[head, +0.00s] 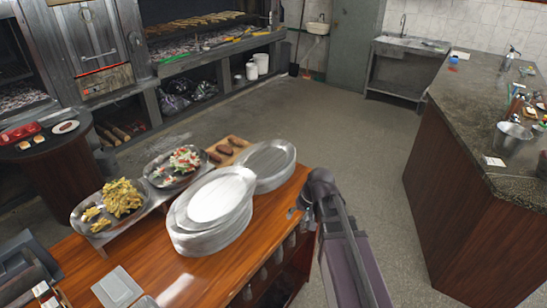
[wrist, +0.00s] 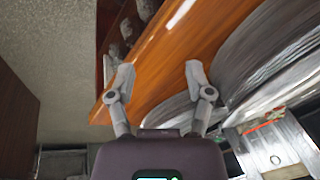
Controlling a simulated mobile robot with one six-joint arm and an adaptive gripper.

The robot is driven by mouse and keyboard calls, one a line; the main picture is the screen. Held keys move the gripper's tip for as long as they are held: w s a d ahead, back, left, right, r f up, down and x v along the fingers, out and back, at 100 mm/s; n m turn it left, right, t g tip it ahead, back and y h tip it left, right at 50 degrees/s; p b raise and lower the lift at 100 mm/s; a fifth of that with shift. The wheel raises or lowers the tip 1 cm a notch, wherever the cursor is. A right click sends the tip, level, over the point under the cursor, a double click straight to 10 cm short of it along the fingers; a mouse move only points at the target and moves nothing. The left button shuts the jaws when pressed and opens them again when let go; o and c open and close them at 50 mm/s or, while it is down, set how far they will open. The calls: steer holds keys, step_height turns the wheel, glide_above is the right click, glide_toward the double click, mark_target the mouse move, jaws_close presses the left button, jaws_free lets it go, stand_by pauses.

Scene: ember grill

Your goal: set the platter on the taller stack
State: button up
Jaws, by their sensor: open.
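Two stacks of oval metal platters stand on the wooden counter (head: 180,277). The nearer, taller stack (head: 205,243) has a pale, bright platter (head: 217,197) lying on top, roughly level. The lower stack (head: 268,165) stands behind it to the right. My gripper (head: 293,213) is at the counter's right edge, right of the taller stack and apart from it. In the wrist view my gripper (wrist: 158,78) is open and empty, with the counter wood (wrist: 165,70) beyond its fingers. Platter rims (wrist: 265,65) fill the right of that view; which stack each belongs to is hard to tell.
Pans of fries (head: 122,197) and salad (head: 185,160) and a board with meat (head: 228,148) stand behind the stacks. Grey containers (head: 118,287) sit at the front left. A stone-topped counter (head: 465,110) stands at right, with open floor (head: 365,150) between.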

steer(key=w+a+r+t+y+p, duration=0.2)
steer(key=w+a+r+y+p, duration=0.1)
steer(key=w+a+r+p, duration=0.4)
steer(key=w+a+r, duration=0.1)
steer(key=w+r, duration=0.2)
steer(key=r, duration=0.1)
steer(key=shift+w+r+y, duration=0.2)
steer(key=shift+r+y, duration=0.1)
steer(key=shift+r, duration=0.05)
steer(key=shift+a+f, duration=0.1)
steer(key=shift+f, duration=0.05)
steer(key=b, duration=0.5)
glide_toward(251, 185)
steer(key=f, duration=0.1)
steer(key=b+x, duration=0.5)
steer(key=x, duration=0.3)
steer(key=shift+w+a+f+b, duration=0.15)
steer(key=shift+w+a+b, duration=0.05)
steer(key=shift+a+b, duration=0.25)
jaws_close()
